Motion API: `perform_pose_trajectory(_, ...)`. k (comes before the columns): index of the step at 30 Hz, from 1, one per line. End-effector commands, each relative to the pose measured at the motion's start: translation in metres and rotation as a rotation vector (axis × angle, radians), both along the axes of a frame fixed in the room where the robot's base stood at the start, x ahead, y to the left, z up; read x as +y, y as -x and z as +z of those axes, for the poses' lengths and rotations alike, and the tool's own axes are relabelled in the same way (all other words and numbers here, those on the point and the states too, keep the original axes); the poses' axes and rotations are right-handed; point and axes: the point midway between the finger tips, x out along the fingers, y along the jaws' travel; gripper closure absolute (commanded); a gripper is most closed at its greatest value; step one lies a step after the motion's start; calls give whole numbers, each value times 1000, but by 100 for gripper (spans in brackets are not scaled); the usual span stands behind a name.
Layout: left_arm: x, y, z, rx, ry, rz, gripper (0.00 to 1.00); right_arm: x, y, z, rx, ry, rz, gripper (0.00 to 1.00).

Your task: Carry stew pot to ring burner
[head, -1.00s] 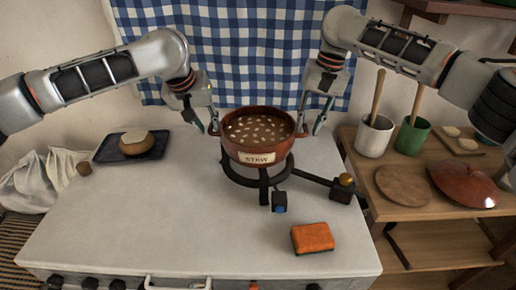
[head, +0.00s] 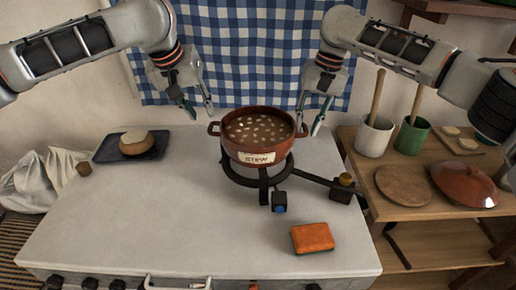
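The red-brown stew pot (head: 238,147), with a STEW label and bean-dotted stew inside, sits upright on the black ring burner (head: 277,177). The pot covers part of the ring. My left gripper (head: 200,113) is open and empty, above and left of the pot's left handle (head: 213,129), clear of it. My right gripper (head: 309,131) has its fingers apart at the pot's right handle, which it partly hides. I cannot tell whether a finger touches that handle.
An orange sponge (head: 312,238) lies in front of the burner. A dark tray (head: 106,149) with a round, pale-topped item stands at the left. The right side table (head: 421,221) holds utensil pots, a round board and a red lid (head: 466,184). The worktop's left middle is clear.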

Motion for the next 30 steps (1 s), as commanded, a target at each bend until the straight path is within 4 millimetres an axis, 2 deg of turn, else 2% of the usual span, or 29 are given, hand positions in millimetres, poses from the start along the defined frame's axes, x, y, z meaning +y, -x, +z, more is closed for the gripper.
perform_pose_trajectory(5,2,4,9,0,-2,1,74,1,1,1,2,-2,2,74)
perform_pose_trajectory(8,2,5,10,0,-1,0,74,0,0,9,0,-3,2,74)
perform_pose_trajectory(21,2,4,10,0,-1,0,74,-15,1,90,-2,-1,0,74)
perform_pose_trajectory(24,2,4,10,0,-1,0,74,-18,1,104,-2,-1,-1,74)
perform_pose_trajectory(30,2,4,10,0,-1,0,74,-20,2,118,-1,0,-1,74)
